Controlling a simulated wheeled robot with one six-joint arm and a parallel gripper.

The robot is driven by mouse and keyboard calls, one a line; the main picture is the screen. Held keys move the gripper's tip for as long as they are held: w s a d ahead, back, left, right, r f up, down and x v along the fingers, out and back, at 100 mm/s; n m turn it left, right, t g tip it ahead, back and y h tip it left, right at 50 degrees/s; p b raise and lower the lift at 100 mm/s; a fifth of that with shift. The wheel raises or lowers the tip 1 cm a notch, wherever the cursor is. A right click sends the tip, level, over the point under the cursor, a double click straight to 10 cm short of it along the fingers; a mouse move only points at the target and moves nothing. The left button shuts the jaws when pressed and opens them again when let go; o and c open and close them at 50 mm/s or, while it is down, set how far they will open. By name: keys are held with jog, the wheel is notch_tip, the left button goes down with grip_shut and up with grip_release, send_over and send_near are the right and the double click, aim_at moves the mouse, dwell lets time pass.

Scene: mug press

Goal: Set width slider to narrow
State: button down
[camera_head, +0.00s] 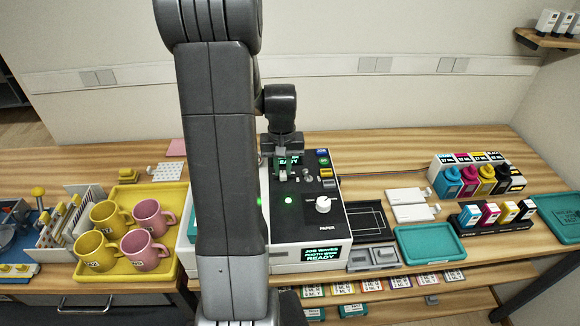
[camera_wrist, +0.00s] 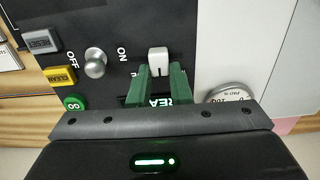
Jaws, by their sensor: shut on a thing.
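The press (camera_head: 325,190) stands on the wooden counter, with a black control panel on top. In the wrist view, a white slider knob (camera_wrist: 158,57) with a dark line stands on the black panel. The green fingers of my gripper (camera_wrist: 160,72) are shut on this knob, one on each side. In the head view my gripper (camera_head: 283,162) is low over the panel's far part, and its fingertips are hard to make out. The slider's scale labels are mostly hidden behind the fingers, so its setting cannot be read.
A silver toggle switch (camera_wrist: 95,62) marked ON and OFF is beside the knob. A grey RESET button (camera_wrist: 41,41), a yellow button (camera_wrist: 60,76), a green GO button (camera_wrist: 74,102) and a round dial (camera_wrist: 229,94) are near. A yellow tray (camera_head: 88,273) with mugs stands left.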

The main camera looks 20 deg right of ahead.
jog(key=shift+w+a, duration=0.25)
jog(key=shift+a, duration=0.6)
jog(key=shift+d, duration=0.1)
jog(key=c, duration=1.8)
grip_release()
jog(key=shift+o, duration=1)
jog(key=shift+a, duration=0.25)
notch_tip(320, 180, up, 14)
jog(key=b, duration=0.1)
jog(key=shift+f, duration=0.1)
